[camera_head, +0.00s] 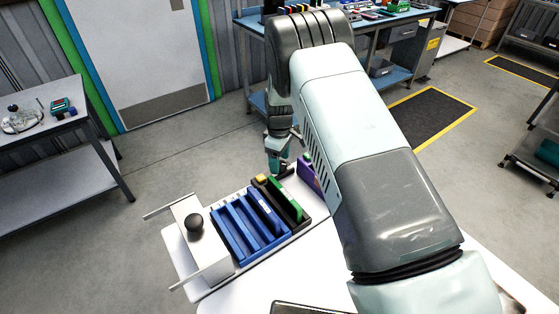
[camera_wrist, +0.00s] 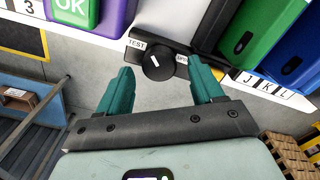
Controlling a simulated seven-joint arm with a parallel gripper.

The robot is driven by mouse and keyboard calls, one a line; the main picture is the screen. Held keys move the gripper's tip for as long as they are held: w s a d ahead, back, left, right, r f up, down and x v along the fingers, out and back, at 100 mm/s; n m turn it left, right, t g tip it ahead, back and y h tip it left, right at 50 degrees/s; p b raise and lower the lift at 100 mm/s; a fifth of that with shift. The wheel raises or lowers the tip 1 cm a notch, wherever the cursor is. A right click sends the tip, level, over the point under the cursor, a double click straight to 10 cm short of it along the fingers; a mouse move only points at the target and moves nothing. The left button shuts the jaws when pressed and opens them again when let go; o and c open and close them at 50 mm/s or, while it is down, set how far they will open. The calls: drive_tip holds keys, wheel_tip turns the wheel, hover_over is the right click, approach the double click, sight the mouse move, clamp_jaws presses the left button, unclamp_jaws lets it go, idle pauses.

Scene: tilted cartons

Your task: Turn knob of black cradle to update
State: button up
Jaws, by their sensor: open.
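The black cradle (camera_head: 296,225) stands on the white table in the head view, beside a blue rack, with a green item in it. In the wrist view its black knob (camera_wrist: 158,67) has a white pointer mark slanting to the upper left. A TEST label (camera_wrist: 136,44) is left of the knob, and a partly hidden label starting with UP (camera_wrist: 181,60) is right of it. My gripper (camera_wrist: 162,72) is open and empty, with teal fingers left and right of the knob. Gaps show on both sides. In the head view my gripper (camera_head: 279,163) is just behind the cradle.
A blue rack (camera_head: 222,240) lies left of the cradle, and a purple item (camera_head: 308,172) right of it. The wrist view shows green (camera_wrist: 243,43) and blue (camera_wrist: 291,65) items near my right finger.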

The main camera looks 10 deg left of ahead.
drive_tip(key=shift+f, duration=0.45)
drive_tip(key=shift+c, duration=0.2)
drive_tip(key=c, duration=1)
